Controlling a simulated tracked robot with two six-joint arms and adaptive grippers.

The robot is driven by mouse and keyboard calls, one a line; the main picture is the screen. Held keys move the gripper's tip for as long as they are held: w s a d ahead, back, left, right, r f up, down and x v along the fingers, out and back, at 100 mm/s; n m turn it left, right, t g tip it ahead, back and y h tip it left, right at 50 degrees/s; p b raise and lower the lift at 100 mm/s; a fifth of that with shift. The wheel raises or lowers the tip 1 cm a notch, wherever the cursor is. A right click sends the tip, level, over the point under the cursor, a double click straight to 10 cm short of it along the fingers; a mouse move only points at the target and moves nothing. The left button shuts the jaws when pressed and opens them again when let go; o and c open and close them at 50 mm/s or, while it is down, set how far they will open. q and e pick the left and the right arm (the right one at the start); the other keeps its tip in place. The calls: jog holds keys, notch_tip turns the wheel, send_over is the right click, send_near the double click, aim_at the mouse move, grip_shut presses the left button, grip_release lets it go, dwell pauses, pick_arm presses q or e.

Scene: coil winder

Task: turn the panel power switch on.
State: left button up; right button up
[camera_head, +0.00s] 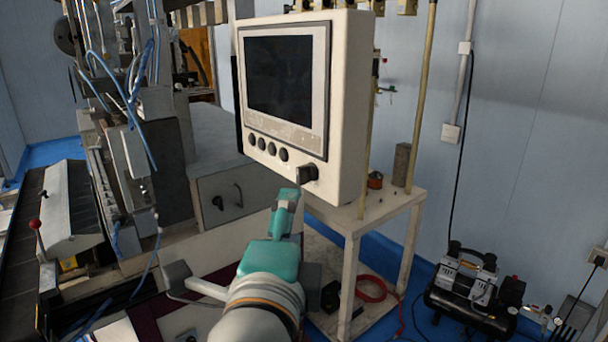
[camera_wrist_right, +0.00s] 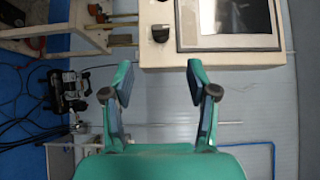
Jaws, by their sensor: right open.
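The control panel (camera_head: 344,90) is a cream box with a dark screen (camera_head: 285,78). The power switch (camera_head: 307,173) is a black knob at the lower right of its front face; it also shows in the right wrist view (camera_wrist_right: 160,33), above the gap between the fingers. My teal right gripper (camera_head: 285,200) is just below and left of the switch in the head view. In the right wrist view my right gripper (camera_wrist_right: 160,82) has its fingers apart, with nothing between them. It is apart from the switch. My left gripper is not in view.
Several round black buttons (camera_head: 268,147) sit in a row left of the switch. A wooden stand (camera_head: 385,209) is right of the panel, with a black compressor (camera_head: 468,285) on the blue floor beyond. Machinery with blue hoses (camera_head: 125,120) fills the left side.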

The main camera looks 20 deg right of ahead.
aim_at(300, 178)
jog(key=p+x, duration=0.3)
jog(key=x, duration=1)
jog(key=shift+w+d, duration=0.1)
jog(key=shift+w, duration=0.15)
